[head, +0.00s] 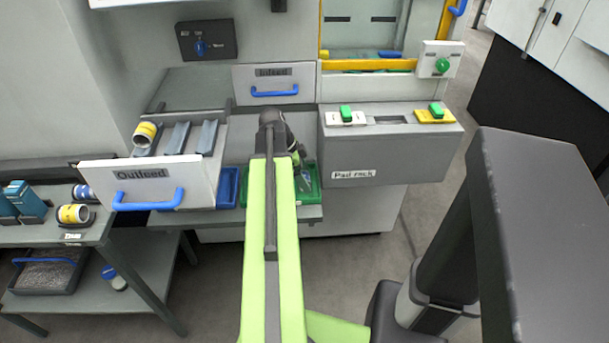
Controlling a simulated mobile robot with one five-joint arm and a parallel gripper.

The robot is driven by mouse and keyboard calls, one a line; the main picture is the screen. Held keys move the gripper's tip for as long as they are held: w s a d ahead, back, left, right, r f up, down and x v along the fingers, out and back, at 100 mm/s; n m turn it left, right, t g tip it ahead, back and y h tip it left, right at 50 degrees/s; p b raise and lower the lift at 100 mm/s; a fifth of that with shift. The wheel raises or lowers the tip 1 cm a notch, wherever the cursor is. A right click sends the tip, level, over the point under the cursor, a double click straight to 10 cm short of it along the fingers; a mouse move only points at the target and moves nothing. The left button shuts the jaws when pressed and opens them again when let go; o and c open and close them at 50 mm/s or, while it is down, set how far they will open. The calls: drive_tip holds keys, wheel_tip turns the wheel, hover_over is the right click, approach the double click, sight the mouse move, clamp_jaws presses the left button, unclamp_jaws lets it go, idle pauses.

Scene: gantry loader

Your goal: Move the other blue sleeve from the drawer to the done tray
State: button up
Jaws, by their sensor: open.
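The outfeed drawer (150,184) is pulled out at the left, with a blue handle on its front. Inside it a yellow-banded sleeve (146,133) lies at the left end, beside several grey-blue angled rests that look empty. I see no blue sleeve in the drawer. A green tray (317,197) and a blue tray (227,187) sit on the ledge below the machine; I cannot tell which is the done tray. My gripper (301,168) is open, over or just behind the green tray, partly hidden by my arm. Whatever lies in that tray is unclear.
On the left table lie a blue-banded sleeve (83,193) and another yellow-banded sleeve (74,213). A shut drawer (273,86) with a blue handle is at the back. The grey pad rack (390,155) juts out right of my gripper. Open floor lies in front.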

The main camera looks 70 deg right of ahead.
drive_tip(key=p+v, duration=1.6)
drive_tip(key=v, duration=0.1)
drive_tip(key=shift+r, duration=0.2)
